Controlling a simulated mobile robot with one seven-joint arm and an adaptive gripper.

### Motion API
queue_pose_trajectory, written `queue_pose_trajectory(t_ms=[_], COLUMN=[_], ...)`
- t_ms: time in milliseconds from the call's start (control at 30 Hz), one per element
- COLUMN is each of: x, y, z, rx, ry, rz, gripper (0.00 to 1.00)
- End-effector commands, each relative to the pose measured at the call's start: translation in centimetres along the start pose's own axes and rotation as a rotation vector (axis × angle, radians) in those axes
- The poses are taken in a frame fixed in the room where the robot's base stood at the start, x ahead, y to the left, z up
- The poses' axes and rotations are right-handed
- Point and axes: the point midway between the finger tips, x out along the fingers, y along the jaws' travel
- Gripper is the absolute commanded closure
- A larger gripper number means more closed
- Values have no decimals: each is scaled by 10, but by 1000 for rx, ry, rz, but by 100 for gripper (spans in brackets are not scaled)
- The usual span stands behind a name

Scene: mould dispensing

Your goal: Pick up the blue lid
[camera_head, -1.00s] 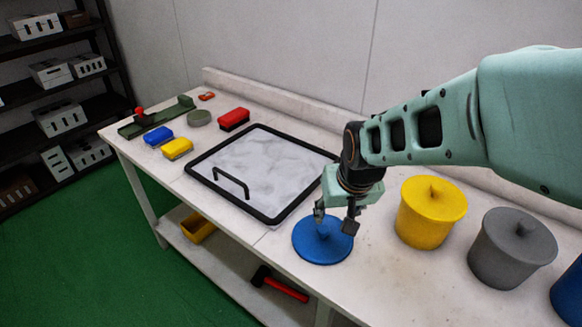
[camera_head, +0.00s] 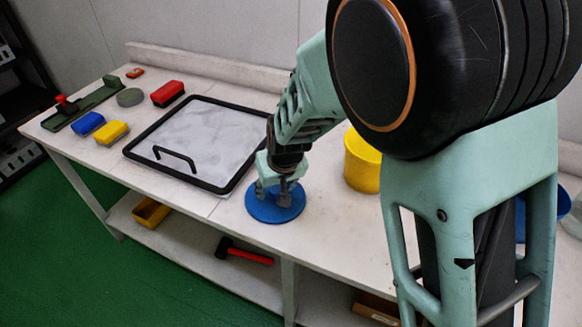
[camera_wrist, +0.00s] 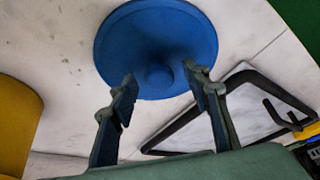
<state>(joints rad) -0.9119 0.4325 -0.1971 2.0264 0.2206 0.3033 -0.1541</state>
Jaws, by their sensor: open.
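The blue lid (camera_head: 268,212) is a round disc lying on the white table, just right of the black-framed tray. In the wrist view the blue lid (camera_wrist: 155,30) shows its round knob facing the camera. My gripper (camera_head: 275,195) is right over the lid, pointing down. In the wrist view my gripper (camera_wrist: 163,88) is open, with one finger on each side of the knob and nothing held. I cannot tell whether the fingertips touch the lid.
The black-framed tray (camera_head: 137,137) with a handle lies to the left. A yellow pot (camera_head: 361,165) stands to the right, partly hidden by my arm. Red, blue and yellow blocks (camera_head: 112,132) lie at the far left. Table room in front of the pot is clear.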

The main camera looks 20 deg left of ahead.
Motion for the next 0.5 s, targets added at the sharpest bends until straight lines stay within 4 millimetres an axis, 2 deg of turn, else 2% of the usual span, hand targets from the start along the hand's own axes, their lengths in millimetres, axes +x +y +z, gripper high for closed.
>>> queue_pose_trajectory(t_ms=[233, 500], x=[1, 1], y=[0, 0], z=[0, 0], rx=[0, 1], ry=[0, 0], rz=[0, 0], gripper=[56, 86])
